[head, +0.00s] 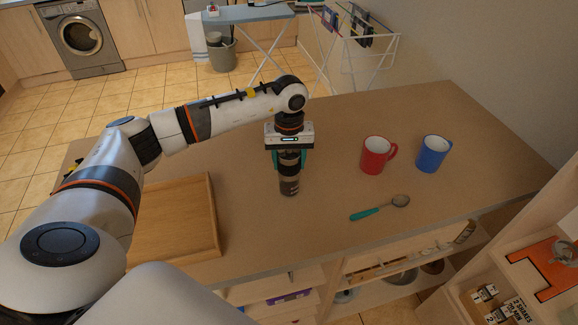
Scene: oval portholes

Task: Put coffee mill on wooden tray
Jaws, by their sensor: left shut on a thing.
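The coffee mill (289,184) is a dark, upright cylinder near the middle of the counter. My left gripper (289,162) comes down on it from above and is shut on it, with the teal fingers on either side. The mill's upper part is partly hidden by the gripper; I cannot tell whether its base touches the counter. The wooden tray (213,217) lies on the counter to the left of the mill, partly covered by my left arm. My right gripper is not in view.
A red mug (375,157) and a blue mug (432,154) stand to the right of the mill. A spoon with a teal handle (366,213) lies in front of them. The counter (245,205) is clear between tray and mill. Open shelves (375,296) are below the front edge.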

